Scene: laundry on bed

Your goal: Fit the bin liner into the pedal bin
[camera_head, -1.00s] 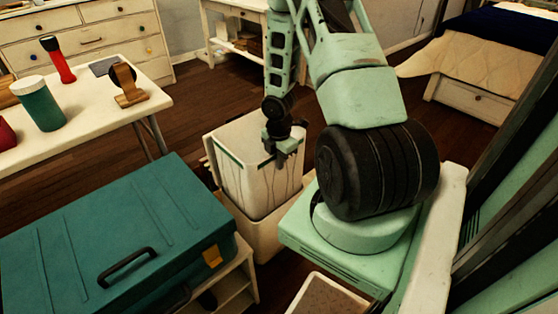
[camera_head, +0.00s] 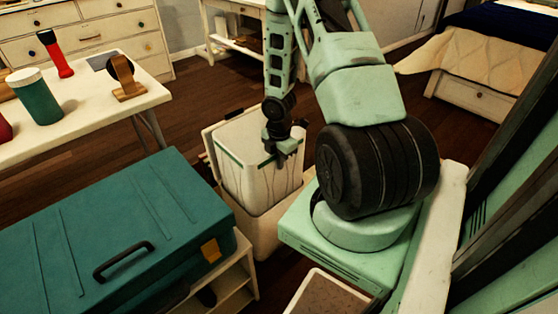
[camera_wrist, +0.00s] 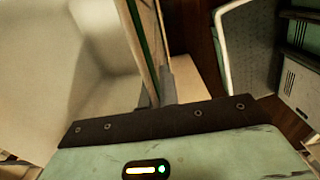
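The bin liner (camera_head: 262,178) is a pale, box-shaped piece with green lines at its top. It stands upright in head view, its lower part hidden inside the white pedal bin (camera_head: 262,238). Much of the liner still shows above the bin's front wall. The bin's lid (camera_head: 209,150) stands open behind it. My gripper (camera_head: 282,152) is at the liner's upper right rim. In the wrist view, its fingers (camera_wrist: 160,92) sit close on both sides of a thin, green-edged liner wall (camera_wrist: 146,50). The pale inside of the liner (camera_wrist: 85,60) fills the left.
A teal case (camera_head: 115,235) on a white shelf unit (camera_head: 236,280) stands close left of the bin. A white table (camera_head: 95,112) with a green jar (camera_head: 38,98) and a red flashlight (camera_head: 56,56) is behind it. Dark floor is open behind the bin.

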